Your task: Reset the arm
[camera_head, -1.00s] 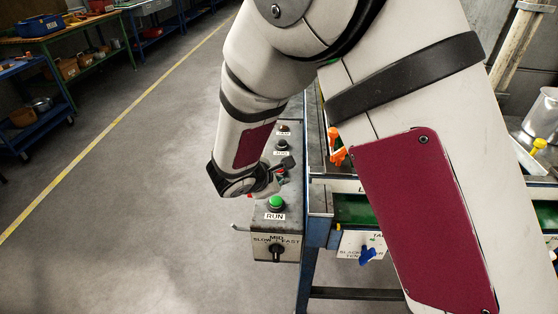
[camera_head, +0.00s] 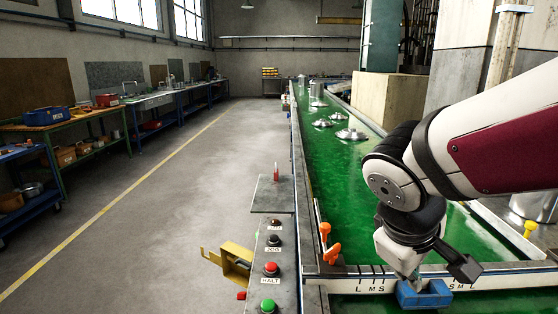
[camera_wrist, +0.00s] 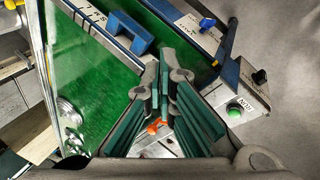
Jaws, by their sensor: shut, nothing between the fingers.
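My gripper (camera_wrist: 158,72) is in the wrist view with its green-padded fingers brought together at the tips and nothing between them. In the head view my arm is folded at the right, and its wrist and gripper (camera_head: 408,272) hang downward over the near end of the green conveyor (camera_head: 330,180). There the fingers are small and partly hidden by my wrist. A blue block-like handle (camera_head: 425,294) on the crossbar lies just below and in front of it; it also shows in the wrist view (camera_wrist: 131,34). I cannot tell whether they touch.
The control box has a red HALT button (camera_head: 271,269) and a green button (camera_head: 268,305), with an open yellow cover (camera_head: 236,263) beside it. Orange clamps (camera_head: 328,244) stand on the conveyor's edge. Metal lids (camera_head: 351,134) lie farther along. The floor to the left is clear.

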